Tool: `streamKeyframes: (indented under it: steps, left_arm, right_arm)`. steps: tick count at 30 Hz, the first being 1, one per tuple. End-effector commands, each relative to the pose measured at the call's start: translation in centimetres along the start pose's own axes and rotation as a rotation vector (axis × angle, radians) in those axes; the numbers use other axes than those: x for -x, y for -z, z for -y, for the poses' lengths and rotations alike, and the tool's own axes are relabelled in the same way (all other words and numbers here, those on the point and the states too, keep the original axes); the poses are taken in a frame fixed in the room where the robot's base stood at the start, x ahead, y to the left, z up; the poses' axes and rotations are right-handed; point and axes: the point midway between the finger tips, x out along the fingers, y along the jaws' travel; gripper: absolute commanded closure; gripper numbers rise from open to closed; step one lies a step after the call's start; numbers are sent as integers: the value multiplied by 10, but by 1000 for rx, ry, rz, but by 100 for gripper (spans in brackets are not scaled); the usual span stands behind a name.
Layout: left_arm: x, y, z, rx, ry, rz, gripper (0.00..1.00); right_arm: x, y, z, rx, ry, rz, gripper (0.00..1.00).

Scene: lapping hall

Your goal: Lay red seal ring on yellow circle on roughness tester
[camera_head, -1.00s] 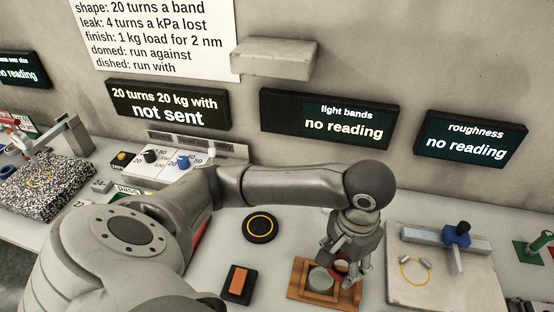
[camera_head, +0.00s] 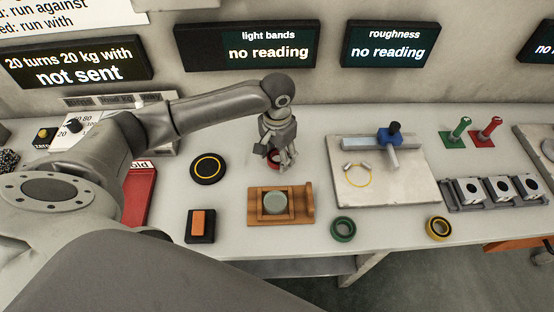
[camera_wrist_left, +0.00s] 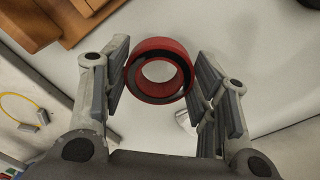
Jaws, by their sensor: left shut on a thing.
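My left gripper (camera_head: 280,163) is shut on the red seal ring (camera_head: 274,155), which is partly hidden by the fingers in the head view. My right gripper is not in view.
The wooden stand (camera_head: 306,218) holds a pale green disc (camera_head: 275,203). A green ring (camera_head: 343,229) and a yellow ring (camera_head: 438,228) lie near the front edge. A black disc (camera_head: 208,168) lies left.

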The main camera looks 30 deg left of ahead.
Motion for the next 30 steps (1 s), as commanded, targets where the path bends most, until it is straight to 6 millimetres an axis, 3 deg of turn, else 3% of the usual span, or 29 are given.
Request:
streamKeyframes:
  steps: [6,18,19,21,24,30]
  left_arm:
    - [-28,0,1,0,1,2,71]
    - [-34,0,0,0,0,0,71]
    - [-34,0,0,0,0,0,43]
    - [-34,0,0,0,0,0,34]
    - [-34,0,1,0,0,0,24]
    - [-34,0,1,0,1,0,24]
  right_arm:
    - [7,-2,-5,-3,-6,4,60]
    - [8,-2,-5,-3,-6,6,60]
    - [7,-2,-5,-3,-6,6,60]
    - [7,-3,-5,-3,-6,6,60]
    - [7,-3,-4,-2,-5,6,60]
    - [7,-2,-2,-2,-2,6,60]
